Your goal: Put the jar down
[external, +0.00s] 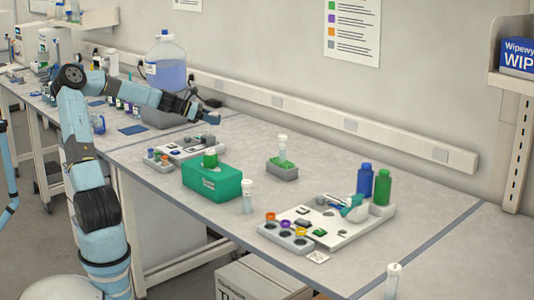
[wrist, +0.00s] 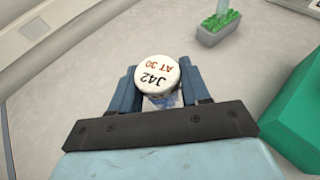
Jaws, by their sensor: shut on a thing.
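The jar (wrist: 157,72) is seen from above in the wrist view. Its white round lid carries the text "J42 AT 30", upside down in this view. My gripper (wrist: 160,88) is shut on the jar, with one dark blue finger on each side. Most of the jar's body is hidden below the lid and behind my gripper. In the external view my gripper (external: 208,117) is at the back of the bench, right of the large blue-liquid bottle; I cannot make out the jar there. I cannot tell whether the jar touches the bench.
Bare grey bench (wrist: 235,75) lies around the jar. A teal box (external: 212,182) and a small planter-like rack with green filling (external: 282,169) stand nearby; the rack also shows in the wrist view (wrist: 219,29). The large bottle (external: 166,68) stands behind my arm.

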